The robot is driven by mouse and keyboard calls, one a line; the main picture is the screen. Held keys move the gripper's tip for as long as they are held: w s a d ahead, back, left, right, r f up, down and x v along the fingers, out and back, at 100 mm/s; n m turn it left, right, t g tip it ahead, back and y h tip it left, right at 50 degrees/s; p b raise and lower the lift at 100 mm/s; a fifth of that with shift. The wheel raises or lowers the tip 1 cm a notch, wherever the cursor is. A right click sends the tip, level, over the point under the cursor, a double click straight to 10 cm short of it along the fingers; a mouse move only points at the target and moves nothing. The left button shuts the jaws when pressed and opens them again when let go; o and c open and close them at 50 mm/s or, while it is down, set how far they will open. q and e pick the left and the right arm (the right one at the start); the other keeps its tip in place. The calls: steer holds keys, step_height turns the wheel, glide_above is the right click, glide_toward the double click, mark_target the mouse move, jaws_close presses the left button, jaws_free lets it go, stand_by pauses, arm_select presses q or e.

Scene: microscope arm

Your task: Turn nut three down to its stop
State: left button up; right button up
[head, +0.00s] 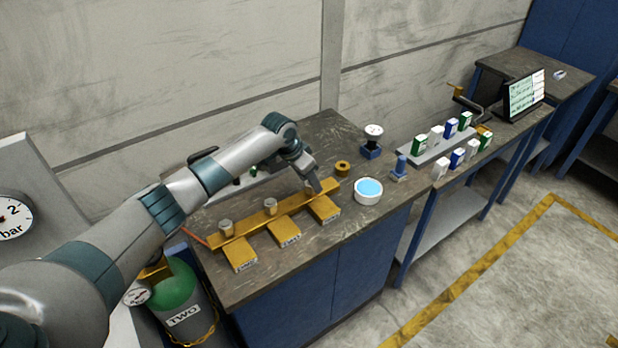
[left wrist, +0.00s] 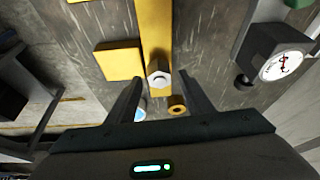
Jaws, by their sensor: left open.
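A yellow bar (head: 252,225) lies along the bench with three labelled yellow blocks in front of it. Two grey nuts stand on the bar, one at its left end (head: 226,227) and one at its middle (head: 270,206). My left gripper (head: 318,188) points down over the bar's right end and hides what is there in the head view. In the left wrist view, a pale nut (left wrist: 160,77) shows on the bar (left wrist: 157,30), between the open fingers (left wrist: 162,98). I cannot tell how high it sits. The block labels are too small to read surely. My right gripper is not in view.
A yellow ring (head: 342,168) and a white dish with blue content (head: 368,191) lie right of the bar. A round-topped blue stand (head: 372,150) and small boxes stand farther right. A dial gauge (left wrist: 281,65) is at the right in the left wrist view.

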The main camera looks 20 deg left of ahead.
arm_select(q)
steer(key=shift+f, duration=0.15)
steer(key=c, duration=1)
steer(key=shift+c, duration=0.2)
